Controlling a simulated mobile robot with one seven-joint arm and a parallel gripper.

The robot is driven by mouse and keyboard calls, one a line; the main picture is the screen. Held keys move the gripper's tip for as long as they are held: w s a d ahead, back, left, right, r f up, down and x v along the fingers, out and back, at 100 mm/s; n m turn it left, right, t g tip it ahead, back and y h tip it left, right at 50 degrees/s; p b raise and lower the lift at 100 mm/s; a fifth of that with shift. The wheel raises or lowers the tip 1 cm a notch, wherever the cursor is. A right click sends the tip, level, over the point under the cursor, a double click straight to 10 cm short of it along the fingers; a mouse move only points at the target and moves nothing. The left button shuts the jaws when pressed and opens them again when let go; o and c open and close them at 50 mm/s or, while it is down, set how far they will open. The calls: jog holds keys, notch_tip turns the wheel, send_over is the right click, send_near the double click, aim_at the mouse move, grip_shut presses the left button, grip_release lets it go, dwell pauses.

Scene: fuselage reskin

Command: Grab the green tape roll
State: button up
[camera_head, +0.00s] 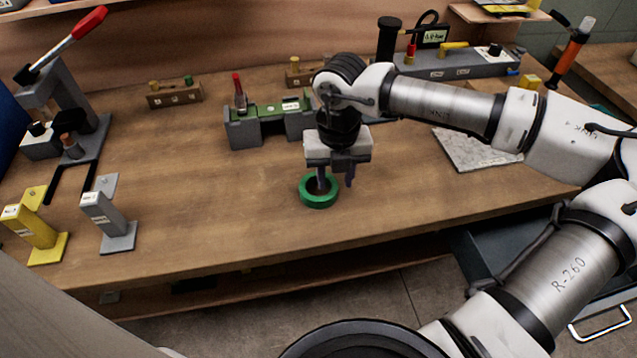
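The green tape roll (319,201) lies flat on the wooden workbench (230,210), a little in from its front edge. My gripper (335,183) points down right over the roll. Its two fingers are apart. The left finger shows over or in the roll's centre hole, and the right finger is just outside the roll's right side. The roll's right rim lies between the fingers. I cannot tell whether either finger touches it.
A grey and green fixture (265,122) stands behind the roll. Yellow (38,235) and grey (108,215) brackets and a red-handled press (65,120) stand at left. A grey plate (475,148) lies at right. The bench around the roll is clear.

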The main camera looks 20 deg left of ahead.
jog(key=shift+f, duration=0.5)
jog(key=shift+c, duration=0.2)
grip_shut()
jog(key=shift+r, duration=0.15)
